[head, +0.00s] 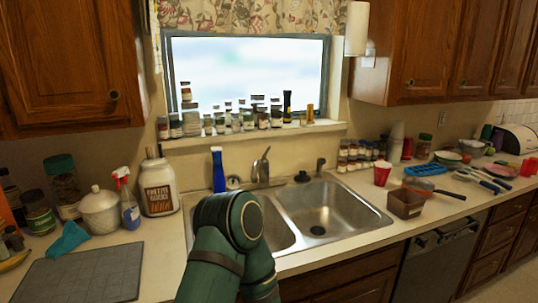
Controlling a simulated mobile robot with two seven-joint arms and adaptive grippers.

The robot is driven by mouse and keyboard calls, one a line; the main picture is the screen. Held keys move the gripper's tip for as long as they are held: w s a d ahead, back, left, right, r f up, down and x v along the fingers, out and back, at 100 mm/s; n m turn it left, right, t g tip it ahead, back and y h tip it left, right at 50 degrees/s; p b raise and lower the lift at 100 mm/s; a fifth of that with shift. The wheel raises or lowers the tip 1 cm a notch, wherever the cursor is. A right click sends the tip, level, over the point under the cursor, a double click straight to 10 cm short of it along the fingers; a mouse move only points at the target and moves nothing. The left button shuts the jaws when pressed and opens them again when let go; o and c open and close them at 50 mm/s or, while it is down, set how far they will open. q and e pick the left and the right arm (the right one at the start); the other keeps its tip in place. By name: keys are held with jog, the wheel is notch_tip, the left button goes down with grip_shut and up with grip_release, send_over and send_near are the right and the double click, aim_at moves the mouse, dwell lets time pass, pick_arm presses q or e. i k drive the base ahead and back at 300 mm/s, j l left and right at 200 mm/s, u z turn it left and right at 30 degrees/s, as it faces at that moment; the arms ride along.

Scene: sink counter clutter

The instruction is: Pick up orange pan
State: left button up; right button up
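The orange pan (421,186) rests on the counter right of the sink. Its handle points to the right. A brown square container (404,204) stands in front of it, and a blue tray (424,170) lies behind it. One of my green arms rises at the bottom centre, in front of the sink, well left of the pan. No gripper shows in the head view, so I see no fingers near the pan.
The double sink (334,211) lies between my arm and the pan. A red cup (382,173) stands just left of the pan. Several utensils (478,180) lie to its right. Spice jars (356,155) stand behind. A grey mat (82,275) covers the left counter.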

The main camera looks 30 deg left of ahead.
aim_at(424, 187)
jog(key=i+l+u, duration=0.15)
jog(key=i+l, duration=1.55)
jog(key=i, duration=0.1)
